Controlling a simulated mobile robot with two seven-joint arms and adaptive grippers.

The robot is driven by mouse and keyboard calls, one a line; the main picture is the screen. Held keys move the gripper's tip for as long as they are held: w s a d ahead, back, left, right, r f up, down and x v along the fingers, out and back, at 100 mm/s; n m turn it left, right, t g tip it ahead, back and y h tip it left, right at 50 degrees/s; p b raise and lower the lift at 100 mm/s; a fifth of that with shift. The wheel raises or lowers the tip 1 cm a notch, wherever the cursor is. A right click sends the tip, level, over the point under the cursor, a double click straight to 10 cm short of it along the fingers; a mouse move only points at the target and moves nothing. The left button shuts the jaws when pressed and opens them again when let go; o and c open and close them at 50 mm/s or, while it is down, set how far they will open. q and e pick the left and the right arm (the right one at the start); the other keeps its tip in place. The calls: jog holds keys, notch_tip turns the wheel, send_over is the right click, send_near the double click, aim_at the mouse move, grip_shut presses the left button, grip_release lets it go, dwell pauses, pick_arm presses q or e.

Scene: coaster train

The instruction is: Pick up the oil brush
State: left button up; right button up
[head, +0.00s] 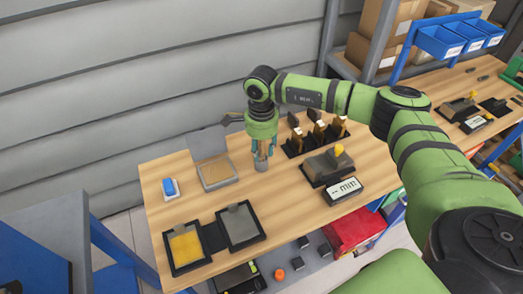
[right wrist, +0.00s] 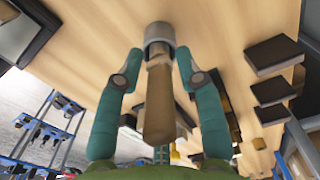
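The oil brush (right wrist: 158,100) has a thick wooden handle and stands in a small grey cup (right wrist: 159,35) on the wooden bench. In the head view the cup (head: 261,164) shows just below my right gripper (head: 262,153), which hides most of the brush. My right gripper is pointed down, and in the right wrist view its teal fingers (right wrist: 158,75) are spread on either side of the handle. A gap shows between the handle and each finger. My left gripper is not in view.
Left of the cup is a grey open-lidded box (head: 216,173). A dark rack of wooden-handled tools (head: 315,133) and a dark block with a yellow knob (head: 327,167) stand to the right. A yellow-pad tray (head: 186,247) and a grey-pad tray (head: 240,226) lie in front.

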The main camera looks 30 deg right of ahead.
grip_shut()
jog(key=shift+r, duration=0.1)
jog(key=shift+r+b, duration=0.4)
jog(key=shift+r, duration=0.05)
jog(key=s+d+r+b, duration=0.5)
jog(key=s+d+r, duration=0.2)
jog(key=s+r, duration=0.2)
jog(key=shift+d+r+b, duration=0.15)
jog(key=shift+r+b, duration=0.25)
jog(key=shift+r, duration=0.15)
